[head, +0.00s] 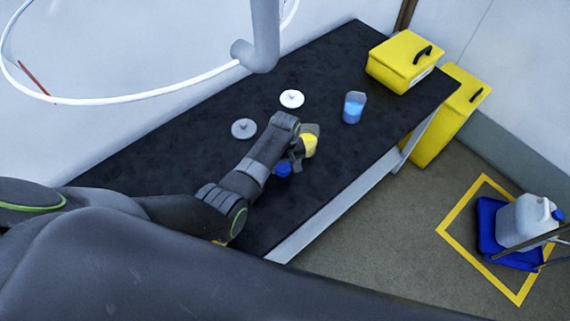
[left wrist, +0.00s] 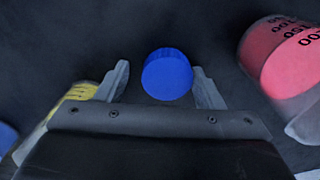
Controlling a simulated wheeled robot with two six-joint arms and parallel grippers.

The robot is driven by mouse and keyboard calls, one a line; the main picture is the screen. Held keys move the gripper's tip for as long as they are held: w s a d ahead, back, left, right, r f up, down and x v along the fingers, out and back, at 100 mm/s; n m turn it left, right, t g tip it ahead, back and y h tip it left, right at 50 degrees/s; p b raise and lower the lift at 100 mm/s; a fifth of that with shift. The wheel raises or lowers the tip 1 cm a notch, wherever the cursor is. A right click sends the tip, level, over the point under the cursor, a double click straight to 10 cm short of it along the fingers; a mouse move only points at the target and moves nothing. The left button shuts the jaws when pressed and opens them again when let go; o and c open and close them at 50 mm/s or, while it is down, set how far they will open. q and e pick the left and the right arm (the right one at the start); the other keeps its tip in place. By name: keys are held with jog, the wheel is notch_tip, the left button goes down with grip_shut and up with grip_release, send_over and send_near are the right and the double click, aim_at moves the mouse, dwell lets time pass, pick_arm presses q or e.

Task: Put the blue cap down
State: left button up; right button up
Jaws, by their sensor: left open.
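The blue cap (left wrist: 167,74) shows its round top between the fingertips of my left gripper (left wrist: 160,75) in the left wrist view. A gap shows between the cap and the finger on the left; the finger on the right is very close, and I cannot tell whether it touches. In the head view the cap (head: 283,170) is just below my left gripper (head: 294,163), over the black bench top (head: 345,165). The gripper is open. I cannot tell for certain whether the cap rests on the bench. My right gripper is not in view.
A yellow object (head: 309,146) stands close beside the gripper. A pink-filled beaker (left wrist: 285,55) is at right in the wrist view. A beaker of blue liquid (head: 353,108), a white lid (head: 291,99) and a grey lid (head: 244,129) are farther back. The front right bench is clear.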

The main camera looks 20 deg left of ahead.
aim_at(283, 166)
pick_arm(q)
jog(key=shift+s+a+f, duration=0.4)
jog(key=shift+s+a, duration=0.05)
jog(key=shift+r, duration=0.4)
notch_tip(283, 166, up, 13)
jog(key=p, duration=0.1)
jog(key=shift+w+d, duration=0.15)
jog(key=shift+w, duration=0.1)
jog(key=shift+f, duration=0.1)
